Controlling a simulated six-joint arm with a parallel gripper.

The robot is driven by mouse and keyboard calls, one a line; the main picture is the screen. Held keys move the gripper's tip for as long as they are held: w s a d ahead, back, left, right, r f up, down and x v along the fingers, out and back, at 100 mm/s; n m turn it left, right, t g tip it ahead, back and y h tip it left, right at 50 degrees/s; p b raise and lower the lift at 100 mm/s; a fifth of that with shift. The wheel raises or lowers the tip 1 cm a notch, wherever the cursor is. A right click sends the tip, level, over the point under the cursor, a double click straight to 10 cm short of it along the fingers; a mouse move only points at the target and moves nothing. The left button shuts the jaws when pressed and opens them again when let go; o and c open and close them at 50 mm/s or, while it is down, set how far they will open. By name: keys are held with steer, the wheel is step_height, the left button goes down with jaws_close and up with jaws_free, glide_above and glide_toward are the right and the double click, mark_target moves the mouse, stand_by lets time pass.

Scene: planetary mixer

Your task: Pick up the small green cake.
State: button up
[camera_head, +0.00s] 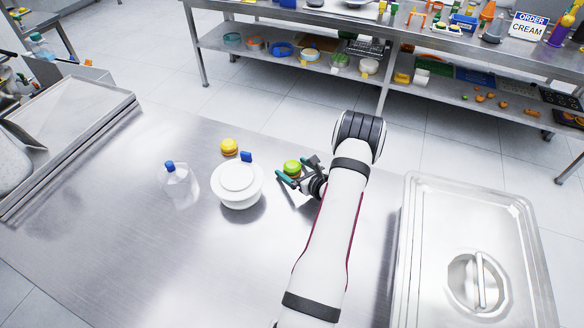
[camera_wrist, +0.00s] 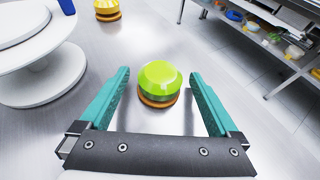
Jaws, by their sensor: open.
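The small green cake (camera_head: 292,167) sits on the steel table, with a bright green domed top and a brown base. In the wrist view the green cake (camera_wrist: 160,82) stands upright between the two teal fingers, close to their tips, with space on both sides. My gripper (camera_head: 289,175) is open and low over the table beside the cake. In the wrist view my gripper (camera_wrist: 162,78) shows both fingers apart and empty.
A white cake stand (camera_head: 238,186) is left of the cake. A yellow cake (camera_head: 229,146) is behind it, near a blue object (camera_head: 246,156). A lidded steel pan (camera_head: 470,260) is at right. Front left table is clear.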

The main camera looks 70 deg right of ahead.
steer(key=c, duration=1.5)
